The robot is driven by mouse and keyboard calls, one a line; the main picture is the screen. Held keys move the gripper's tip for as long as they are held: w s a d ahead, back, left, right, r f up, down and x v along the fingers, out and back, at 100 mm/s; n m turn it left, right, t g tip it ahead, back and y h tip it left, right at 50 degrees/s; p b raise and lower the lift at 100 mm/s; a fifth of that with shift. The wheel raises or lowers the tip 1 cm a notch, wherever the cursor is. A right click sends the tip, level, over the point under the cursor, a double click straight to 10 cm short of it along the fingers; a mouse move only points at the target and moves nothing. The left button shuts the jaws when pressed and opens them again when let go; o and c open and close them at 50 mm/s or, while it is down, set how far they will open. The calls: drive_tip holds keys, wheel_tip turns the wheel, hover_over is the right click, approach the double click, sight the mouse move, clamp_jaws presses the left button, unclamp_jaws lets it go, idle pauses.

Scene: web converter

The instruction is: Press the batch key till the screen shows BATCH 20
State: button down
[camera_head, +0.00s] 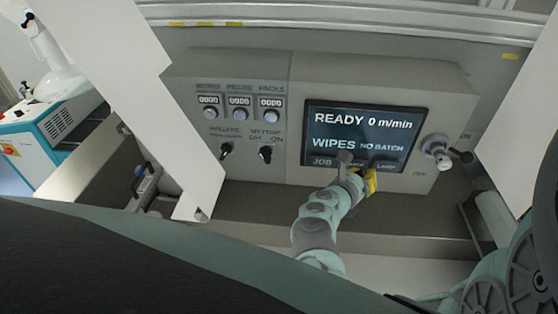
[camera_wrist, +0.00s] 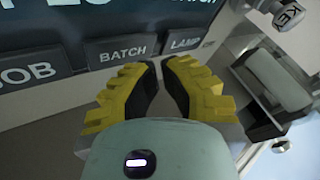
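The screen (camera_head: 360,137) reads READY 0 m/min, WIPES and NO BATCH in the head view. The key row below it has JOB (camera_head: 322,161), the batch key and LAMP (camera_head: 386,167). My gripper partly hides the batch key in the head view. The batch key (camera_wrist: 122,50) shows clearly in the wrist view, between JOB (camera_wrist: 28,73) and LAMP (camera_wrist: 184,41). My gripper (camera_head: 357,168) is in front of the lower screen. In the wrist view its yellow fingers (camera_wrist: 158,68) are apart with a narrow, empty gap, their tips right of and below the batch key. Contact cannot be told.
A panel with several counters (camera_head: 240,107) and two selector switches (camera_head: 227,151) is left of the screen. White guards (camera_head: 150,90) flank the panel.

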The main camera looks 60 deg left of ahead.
drive_tip(key=shift+a, duration=0.1)
idle(0.6)
drive_tip(key=shift+w+a+b, duration=0.2)
drive_tip(key=shift+w+b, duration=0.1)
drive_tip(key=shift+b, duration=0.25)
drive_tip(key=shift+w+a+b, duration=0.35)
drive_tip(key=shift+a+b, duration=0.05)
drive_tip(key=shift+a, duration=0.05)
idle(0.5)
idle(0.4)
drive_tip(key=shift+s+d, duration=0.7)
drive_tip(key=shift+s, duration=0.1)
